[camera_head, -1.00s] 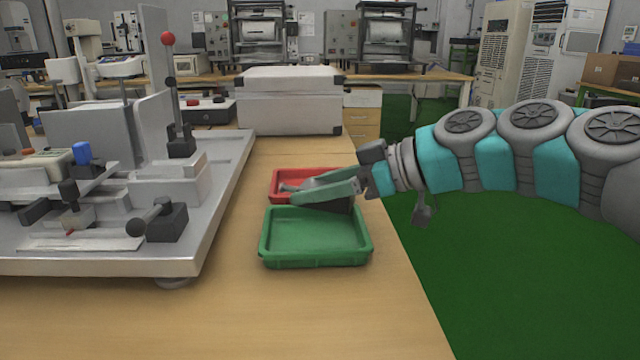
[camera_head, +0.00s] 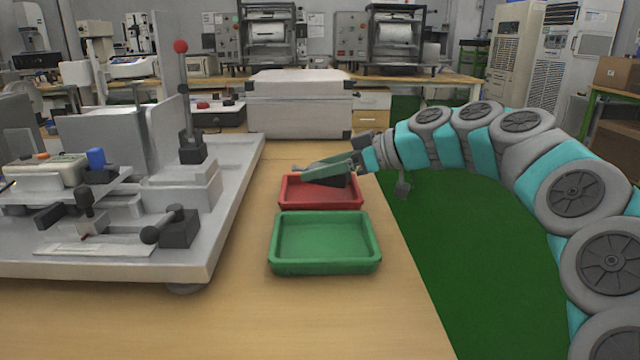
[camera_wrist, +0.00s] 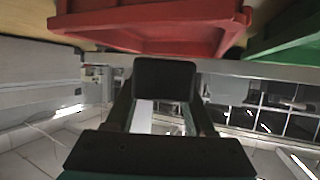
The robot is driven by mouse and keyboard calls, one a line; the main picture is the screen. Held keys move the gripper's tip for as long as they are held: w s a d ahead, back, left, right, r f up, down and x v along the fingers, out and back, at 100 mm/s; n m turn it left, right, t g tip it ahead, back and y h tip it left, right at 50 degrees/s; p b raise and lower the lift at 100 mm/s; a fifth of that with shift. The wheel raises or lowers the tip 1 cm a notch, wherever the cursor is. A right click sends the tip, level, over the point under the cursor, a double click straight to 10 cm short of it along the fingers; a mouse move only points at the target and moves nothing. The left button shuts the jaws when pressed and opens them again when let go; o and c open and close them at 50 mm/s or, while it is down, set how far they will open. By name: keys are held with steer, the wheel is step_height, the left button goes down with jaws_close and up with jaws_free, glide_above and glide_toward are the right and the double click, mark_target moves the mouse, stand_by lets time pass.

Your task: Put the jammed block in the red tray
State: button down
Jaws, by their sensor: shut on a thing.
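The red tray (camera_head: 320,203) sits on the wooden bench, just behind the green tray (camera_head: 325,268). My gripper (camera_head: 304,171) reaches in from the right and is over the back part of the red tray. In the wrist view, my gripper (camera_wrist: 163,95) is shut on a dark block (camera_wrist: 163,78), held between the finger ends. The block is hard to make out in the head view. The red tray's edge (camera_wrist: 150,22) spans the top of the wrist view. The green tray (camera_wrist: 285,35) is at its upper right.
A grey metal fixture (camera_head: 235,190) with levers and a blue-topped part stands on the left of the bench. A large light case (camera_head: 298,105) stands behind the trays. Bare bench lies in front of the green tray. The bench's right edge runs close beside the trays.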

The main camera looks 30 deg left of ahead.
mark_target(320, 198)
steer(key=shift+w+a, duration=0.15)
steer(key=shift+w, duration=0.05)
steer(key=shift+f, duration=1.8)
steer(key=shift+f, duration=0.2)
steer(key=shift+c, duration=1.3)
jaws_free()
steer(key=shift+r, duration=0.1)
steer(key=shift+r, duration=0.15)
steer(key=v, duration=1.2)
steer(key=shift+r+b, duration=0.1)
steer(key=shift+b, duration=0.2)
